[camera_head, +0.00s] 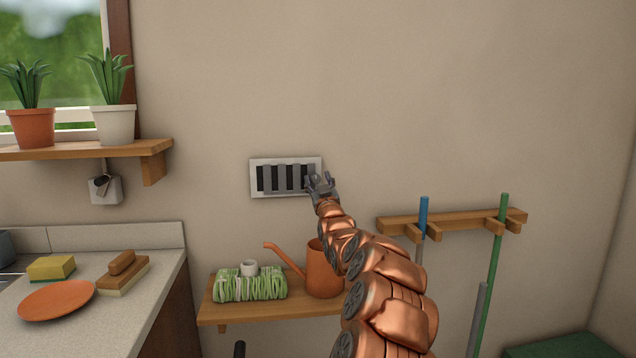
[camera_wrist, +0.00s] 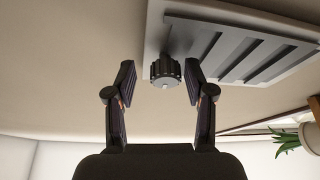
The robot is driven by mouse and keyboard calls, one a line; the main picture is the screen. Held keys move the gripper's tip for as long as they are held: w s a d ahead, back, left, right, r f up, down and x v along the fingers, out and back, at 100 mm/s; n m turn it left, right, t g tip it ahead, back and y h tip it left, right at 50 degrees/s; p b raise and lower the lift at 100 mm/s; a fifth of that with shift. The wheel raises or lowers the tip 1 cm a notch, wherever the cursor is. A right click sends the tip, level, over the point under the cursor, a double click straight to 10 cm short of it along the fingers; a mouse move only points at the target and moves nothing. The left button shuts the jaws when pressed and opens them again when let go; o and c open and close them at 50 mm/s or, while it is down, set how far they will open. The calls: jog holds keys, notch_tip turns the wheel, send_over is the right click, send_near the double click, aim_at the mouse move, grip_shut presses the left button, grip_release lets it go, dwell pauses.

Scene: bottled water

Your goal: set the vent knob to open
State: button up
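The vent (camera_head: 285,161) is a pale rectangular frame on the wall with upright grey slats and dark gaps between them. It also fills the upper right of the wrist view (camera_wrist: 245,45). Its vent knob (camera_wrist: 165,70) is a small dark ridged cylinder near one end of the frame. My gripper (camera_head: 320,179) is at the vent's right end and hides the knob in the head view. In the wrist view my gripper (camera_wrist: 161,80) is open, with one finger on each side of the knob and a visible gap on both sides.
Below the vent, a wooden shelf (camera_head: 270,311) holds an orange watering can (camera_head: 322,272) and a green-white bundle (camera_head: 250,285). A tool rack (camera_head: 455,220) is on the wall at right. A counter (camera_head: 160,260) is at left. The wall around the vent is clear.

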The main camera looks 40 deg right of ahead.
jog(key=shift+s+a+f, duration=0.1)
jog(key=v, duration=1.1)
jog(key=shift+s, duration=0.3)
dwell(0.3)
jog(key=shift+a, duration=0.2)
dwell(0.3)
